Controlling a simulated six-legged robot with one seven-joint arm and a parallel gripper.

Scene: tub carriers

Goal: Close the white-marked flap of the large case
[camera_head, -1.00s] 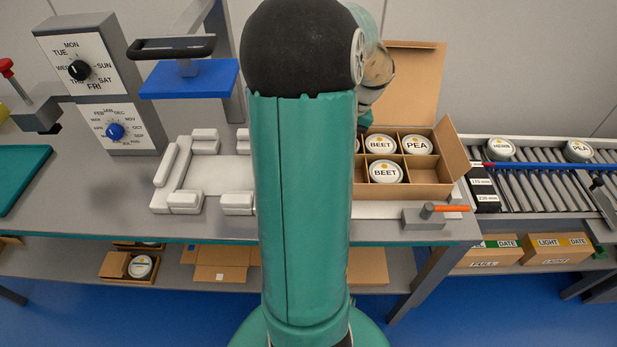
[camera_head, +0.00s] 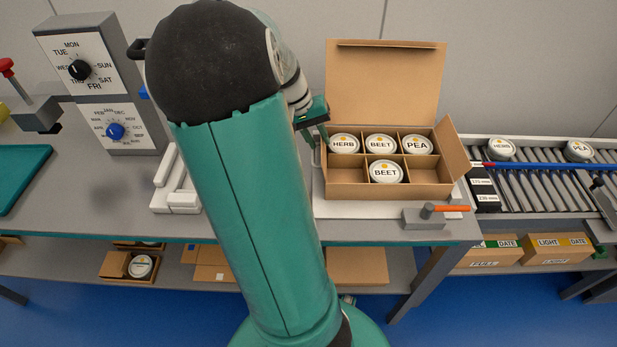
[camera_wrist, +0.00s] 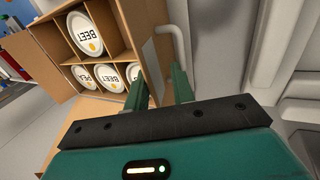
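The large case (camera_head: 340,190) is an open cardboard box with dividers. Several lidded tubs marked HERB, BEET and PEA stand in its cells. Its tall back flap (camera_head: 385,85) stands up and its right flap (camera_head: 453,152) leans outward. In the wrist view, a cardboard side panel bears a white patch (camera_wrist: 151,66), apparently the white-marked flap on the case's left side; in the head view my gripper largely hides that side. My gripper (camera_head: 319,148) is at the case's left edge. In the wrist view its fingers (camera_wrist: 160,92) are apart, close to this panel; contact is unclear.
A roller conveyor (camera_head: 545,180) with tubs lies to the right. A grey block with an orange handle (camera_head: 452,208) sits at the case's front right. White fixture blocks (camera_head: 175,185) stand to the left, partly behind my arm. A dial panel (camera_head: 100,85) stands further left.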

